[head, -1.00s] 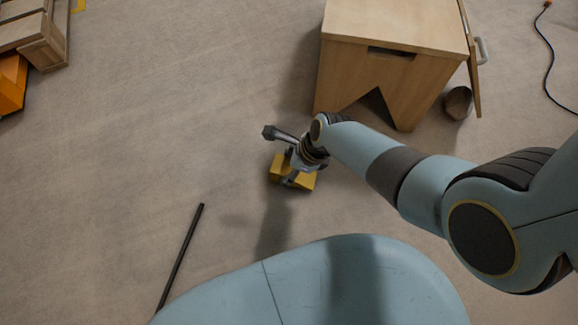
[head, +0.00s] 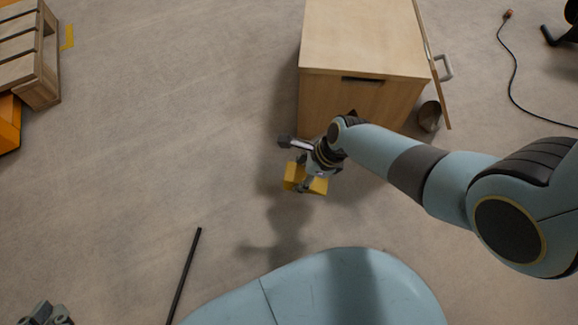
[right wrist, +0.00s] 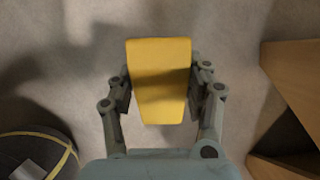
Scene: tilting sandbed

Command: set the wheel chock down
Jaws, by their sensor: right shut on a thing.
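The yellow wheel chock (head: 318,187) is held in my right gripper (head: 306,178), near the middle of the head view. In the right wrist view the chock (right wrist: 160,75) sits between the two fingers, which press on its left and right sides. Shadow falls on the floor apart from the chock, so it looks held above the floor; the height is hard to judge. Part of its top is hidden by the gripper in the head view. My left gripper (head: 45,314) only just shows at the bottom left corner, mostly cut off.
A wooden box (head: 365,40) with a slot stands just beyond my right gripper. A brown round object (head: 429,115) lies beside it. A black rod (head: 184,275) lies on the floor at lower left. A pallet (head: 28,55) stands upper left. The floor left of centre is clear.

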